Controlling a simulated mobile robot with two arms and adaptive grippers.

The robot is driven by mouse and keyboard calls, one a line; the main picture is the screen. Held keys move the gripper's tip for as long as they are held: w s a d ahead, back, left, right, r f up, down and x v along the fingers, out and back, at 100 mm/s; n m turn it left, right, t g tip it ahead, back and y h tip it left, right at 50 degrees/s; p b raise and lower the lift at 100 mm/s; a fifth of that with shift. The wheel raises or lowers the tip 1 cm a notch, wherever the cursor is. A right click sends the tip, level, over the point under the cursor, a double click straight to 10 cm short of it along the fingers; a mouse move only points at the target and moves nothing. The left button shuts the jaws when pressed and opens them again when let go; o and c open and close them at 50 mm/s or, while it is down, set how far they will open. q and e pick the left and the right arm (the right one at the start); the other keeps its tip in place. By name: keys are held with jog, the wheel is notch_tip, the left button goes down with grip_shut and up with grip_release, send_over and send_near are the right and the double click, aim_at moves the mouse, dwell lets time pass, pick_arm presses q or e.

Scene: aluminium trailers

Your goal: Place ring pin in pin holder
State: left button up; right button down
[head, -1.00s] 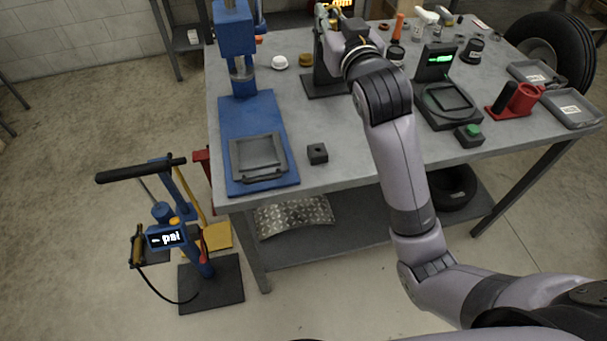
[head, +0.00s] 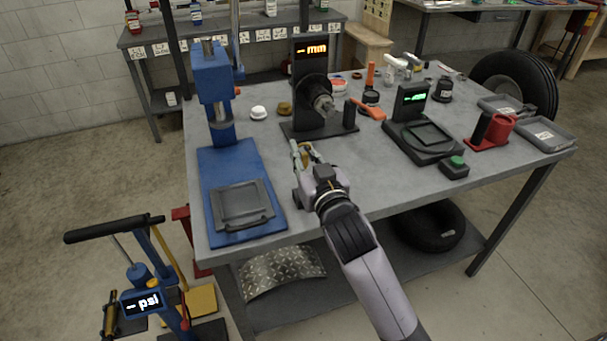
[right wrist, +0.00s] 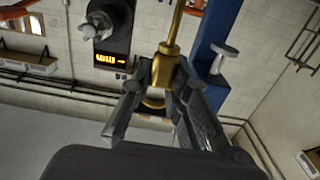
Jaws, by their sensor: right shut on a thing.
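My right gripper (head: 303,152) is low over the front middle of the table, right of the blue press. In the right wrist view its two fingers (right wrist: 160,98) are closed around a brass-coloured pin (right wrist: 175,28), which has a collar and a shaft that runs out of the top of the picture. I take this to be the ring pin; its ring cannot be made out. The small dark block with a hole, likely the pin holder, is not visible now; my right gripper and wrist cover that part of the table. My left gripper is not in view.
The blue press (head: 212,85) stands left of my gripper. The black mm gauge (head: 311,85) stands just behind it. A black scale (head: 422,138), a green button box (head: 454,168) and a red holder (head: 491,130) are to the right. The table (head: 375,185) is bare right of my wrist.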

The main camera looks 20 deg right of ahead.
jog(key=shift+f+b, duration=0.35)
jog(key=shift+f, duration=2.1)
jog(key=shift+f, duration=0.1)
jog(key=c, duration=1.5)
grip_release()
jog(key=shift+s, duration=0.1)
jog(key=s, duration=0.6)
jog(key=s+b, duration=0.1)
jog(key=s, duration=0.5)
jog(key=shift+d, duration=0.2)
jog(key=shift+w, duration=0.1)
